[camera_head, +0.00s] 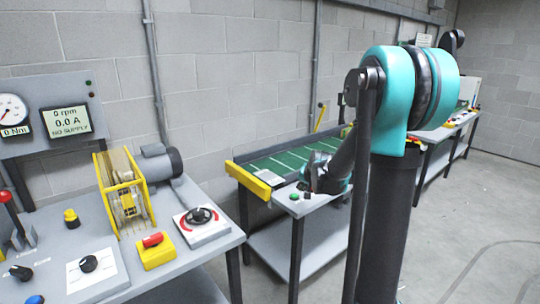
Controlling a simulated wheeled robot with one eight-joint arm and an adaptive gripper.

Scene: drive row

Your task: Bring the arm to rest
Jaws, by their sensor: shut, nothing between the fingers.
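My arm (408,100) stands on the right half of the view, with teal joint housings at its top over a dark upright part. A dark link slants down and left from behind it to a smaller teal and dark joint (330,180), which appears over or in front of the second bench. I cannot make out my gripper or its fingers in this view. Part of the second bench and the area behind my arm are hidden.
A green conveyor (290,158) lies along the wall. Open floor (470,220) shows at right.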

